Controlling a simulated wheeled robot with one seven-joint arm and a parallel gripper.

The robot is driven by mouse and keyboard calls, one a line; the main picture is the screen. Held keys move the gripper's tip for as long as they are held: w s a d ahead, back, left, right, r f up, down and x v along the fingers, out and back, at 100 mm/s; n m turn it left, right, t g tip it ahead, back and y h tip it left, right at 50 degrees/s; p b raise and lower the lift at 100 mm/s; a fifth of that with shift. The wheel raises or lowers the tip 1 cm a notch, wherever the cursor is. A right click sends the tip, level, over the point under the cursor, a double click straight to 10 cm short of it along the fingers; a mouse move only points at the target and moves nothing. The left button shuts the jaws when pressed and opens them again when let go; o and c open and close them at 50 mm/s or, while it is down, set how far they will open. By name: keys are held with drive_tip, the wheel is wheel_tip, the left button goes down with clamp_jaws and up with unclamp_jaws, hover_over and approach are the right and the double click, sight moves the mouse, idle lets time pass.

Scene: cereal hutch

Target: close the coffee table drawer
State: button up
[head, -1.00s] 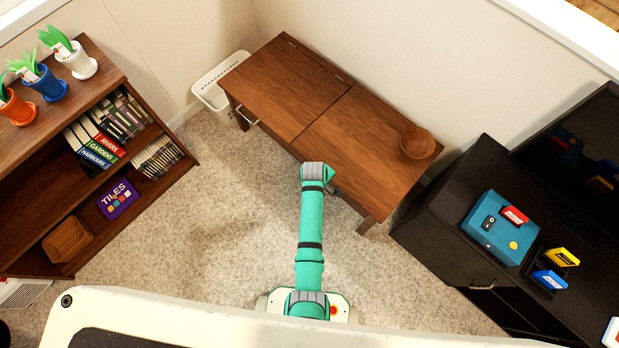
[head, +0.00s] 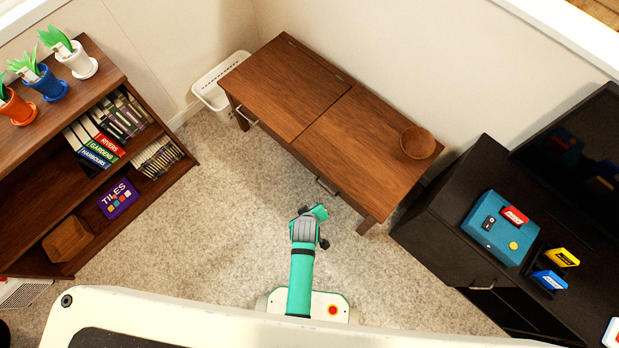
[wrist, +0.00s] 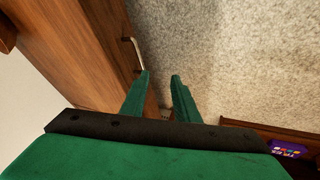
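The brown wooden coffee table (head: 300,95) stands against the back wall, its long front facing me. Its front carries two metal handles, a left one (head: 248,118) and a right one (head: 326,188). No drawer visibly sticks out past the tabletop in the head view, though the front is seen steeply from above. My gripper (head: 319,212) hangs in front of the right handle, apart from the table. In the wrist view its two green fingers (wrist: 160,80) are spread with nothing between them, and a handle (wrist: 137,53) shows beyond the left finger.
A wooden bowl (head: 417,142) sits on the tabletop's right end. A white bin (head: 214,88) stands beyond the table's left end. A bookshelf (head: 90,150) is at left and a black cabinet (head: 440,215) at right. Carpet (head: 220,210) between them is clear.

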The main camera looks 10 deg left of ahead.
drive_tip(key=s+r+m+t, duration=0.3)
drive_tip(key=s+r+t, duration=0.1)
drive_tip(key=s+r, duration=0.5)
drive_tip(key=shift+s+d+r+m, duration=0.25)
drive_tip(key=shift+d+r+m, duration=0.05)
drive_tip(key=shift+r, duration=0.95)
drive_tip(key=s+d+r+m+t, duration=0.1)
drive_tip(key=s+r, duration=0.3)
drive_tip(key=r, duration=0.8)
drive_tip(key=s+d+r+m+t, duration=0.1)
drive_tip(key=s+r+m+t, duration=0.2)
drive_tip(key=r, duration=0.8)
drive_tip(key=shift+s+d+r+t, duration=0.3)
drive_tip(key=shift+s+r+t, duration=0.1)
drive_tip(key=shift+s+t, duration=0.4)
